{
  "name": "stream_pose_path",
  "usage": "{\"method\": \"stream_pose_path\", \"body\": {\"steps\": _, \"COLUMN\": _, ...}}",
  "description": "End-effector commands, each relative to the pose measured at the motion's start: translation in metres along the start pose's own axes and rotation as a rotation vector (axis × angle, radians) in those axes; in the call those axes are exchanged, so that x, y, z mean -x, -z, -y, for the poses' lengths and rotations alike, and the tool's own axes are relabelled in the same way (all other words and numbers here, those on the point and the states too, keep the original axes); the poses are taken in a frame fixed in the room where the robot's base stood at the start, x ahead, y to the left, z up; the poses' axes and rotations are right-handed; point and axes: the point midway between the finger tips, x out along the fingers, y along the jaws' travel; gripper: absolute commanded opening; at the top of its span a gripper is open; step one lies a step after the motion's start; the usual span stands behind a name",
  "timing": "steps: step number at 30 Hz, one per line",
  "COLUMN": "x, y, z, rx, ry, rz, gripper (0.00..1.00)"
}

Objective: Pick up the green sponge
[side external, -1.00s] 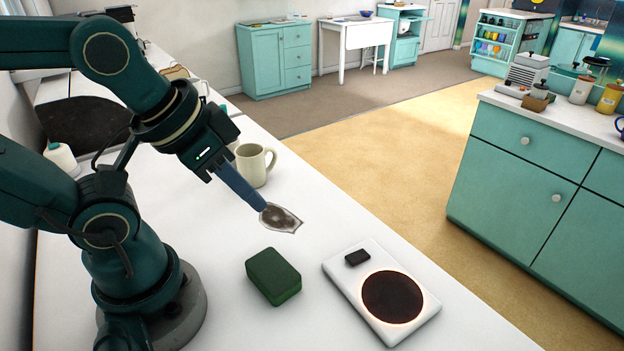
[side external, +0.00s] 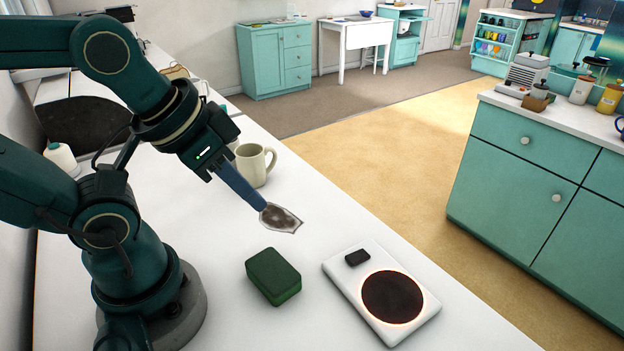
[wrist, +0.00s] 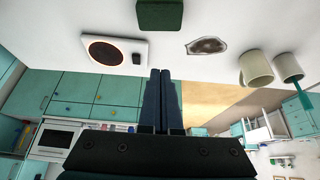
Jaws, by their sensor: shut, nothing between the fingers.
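The green sponge (side external: 273,276) is a dark green rounded block lying flat on the white counter, left of the hotplate in the side view. It also shows at the top edge of the wrist view (wrist: 160,14), partly cut off. My gripper (side external: 262,207) is shut, its long blue fingers pressed together with nothing between them. It points down and to the right, above the counter and apart from the sponge. In the wrist view the closed fingers (wrist: 160,73) reach up from the bottom.
A white hotplate (side external: 340,279) with a dark, glowing-rimmed disc lies right of the sponge. A cream mug (side external: 253,168) stands behind my gripper. Counter around the sponge is clear.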

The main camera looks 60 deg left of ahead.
Motion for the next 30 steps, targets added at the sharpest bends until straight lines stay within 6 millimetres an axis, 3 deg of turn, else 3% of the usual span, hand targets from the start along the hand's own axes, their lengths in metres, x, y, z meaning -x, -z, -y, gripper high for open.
{"method": "stream_pose_path", "body": {"steps": 3, "x": 0.000, "y": 0.000, "z": 0.000, "rx": 0.000, "ry": 0.000, "rz": 0.000, "gripper": 0.00}}
{"method": "stream_pose_path", "body": {"steps": 11, "x": 0.000, "y": 0.000, "z": 0.000, "rx": 0.000, "ry": 0.000, "rz": 0.000, "gripper": 0.99}}
{"method": "stream_pose_path", "body": {"steps": 18, "x": 0.000, "y": 0.000, "z": 0.000, "rx": -0.005, "ry": 0.000, "rz": 0.000, "gripper": 1.00}}
{"method": "stream_pose_path", "body": {"steps": 22, "x": 0.000, "y": 0.001, "z": 0.000, "rx": -0.100, "ry": 0.000, "rz": -0.006, "gripper": 1.00}}
{"method": "stream_pose_path", "body": {"steps": 26, "x": -0.002, "y": 0.008, "z": -0.001, "rx": -0.356, "ry": 0.000, "rz": -0.006, "gripper": 1.00}}
{"method": "stream_pose_path", "body": {"steps": 30, "x": -0.018, "y": 0.011, "z": -0.004, "rx": -0.740, "ry": -0.040, "rz": 0.075, "gripper": 1.00}}
